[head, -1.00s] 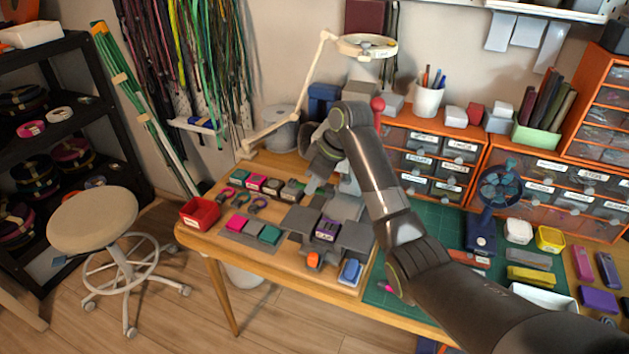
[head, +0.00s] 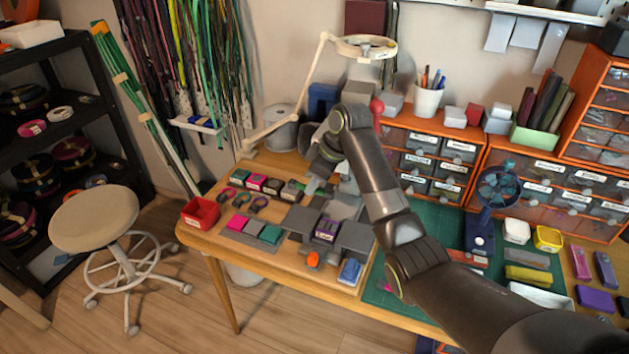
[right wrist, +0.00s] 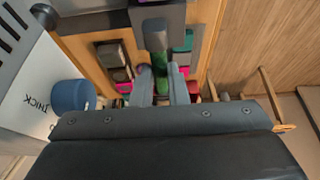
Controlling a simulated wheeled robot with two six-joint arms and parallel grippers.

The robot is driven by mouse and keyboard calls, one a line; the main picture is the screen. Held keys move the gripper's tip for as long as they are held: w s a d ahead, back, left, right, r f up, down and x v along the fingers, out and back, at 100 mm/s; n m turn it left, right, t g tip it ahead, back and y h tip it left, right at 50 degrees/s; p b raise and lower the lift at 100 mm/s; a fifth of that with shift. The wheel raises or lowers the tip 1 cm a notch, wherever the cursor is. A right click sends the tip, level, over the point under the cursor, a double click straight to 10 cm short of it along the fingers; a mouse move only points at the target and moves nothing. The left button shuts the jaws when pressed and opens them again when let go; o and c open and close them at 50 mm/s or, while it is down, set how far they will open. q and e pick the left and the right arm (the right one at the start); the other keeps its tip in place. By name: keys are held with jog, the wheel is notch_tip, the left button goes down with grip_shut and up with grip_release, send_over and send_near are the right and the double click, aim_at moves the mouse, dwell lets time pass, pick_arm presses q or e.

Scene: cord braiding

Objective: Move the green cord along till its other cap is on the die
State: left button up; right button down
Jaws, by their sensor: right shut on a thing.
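My right gripper (head: 314,187) reaches over the left part of the workbench, by the grey press-like fixture. In the right wrist view its two grey fingers (right wrist: 162,92) are close together, shut on the green cord (right wrist: 160,72). A short green length shows between the fingers, running under a grey block (right wrist: 155,34). A block with a purple label (head: 326,229) sits in the grey fixture; I cannot tell where the die is. My left gripper is not in view.
A red bin (head: 200,213) stands at the bench's left edge. Pink, grey and teal blocks (head: 254,229) lie in front of the fixture's left side. An orange piece (head: 313,259) and a blue one (head: 350,271) are near the front edge. A lamp arm (head: 305,85) rises behind.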

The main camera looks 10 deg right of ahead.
jog(key=c, duration=1.3)
grip_release()
jog(key=shift+c, duration=0.2)
